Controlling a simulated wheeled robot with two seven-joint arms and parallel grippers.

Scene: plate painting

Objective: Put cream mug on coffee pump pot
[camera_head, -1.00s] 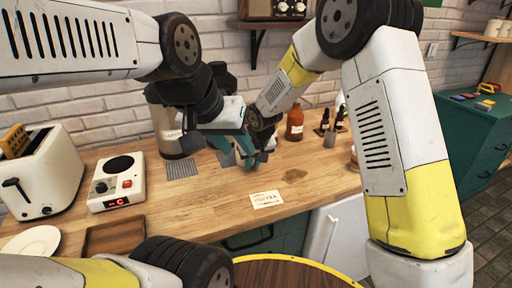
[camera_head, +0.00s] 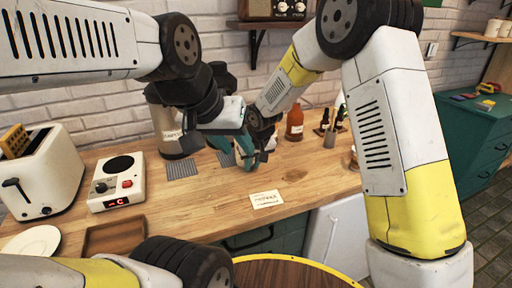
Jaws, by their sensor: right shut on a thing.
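The coffee pump pot (camera_head: 167,128) is a metallic cylinder with a pale label, at the back of the wooden counter by the brick wall. My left arm covers its top and right side. My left gripper (camera_head: 228,115) is just right of the pot and above the counter; its fingers do not show clearly. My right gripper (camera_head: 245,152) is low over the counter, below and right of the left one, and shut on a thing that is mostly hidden. A small pale patch beside it may be the cream mug, but I cannot tell.
A toaster (camera_head: 40,172), a small scale-like device (camera_head: 117,184) and a wooden tray (camera_head: 114,236) stand at left. A brown bottle (camera_head: 294,125) and small dark bottles stand at right. A white card (camera_head: 266,200) lies on the clear front counter (camera_head: 205,208).

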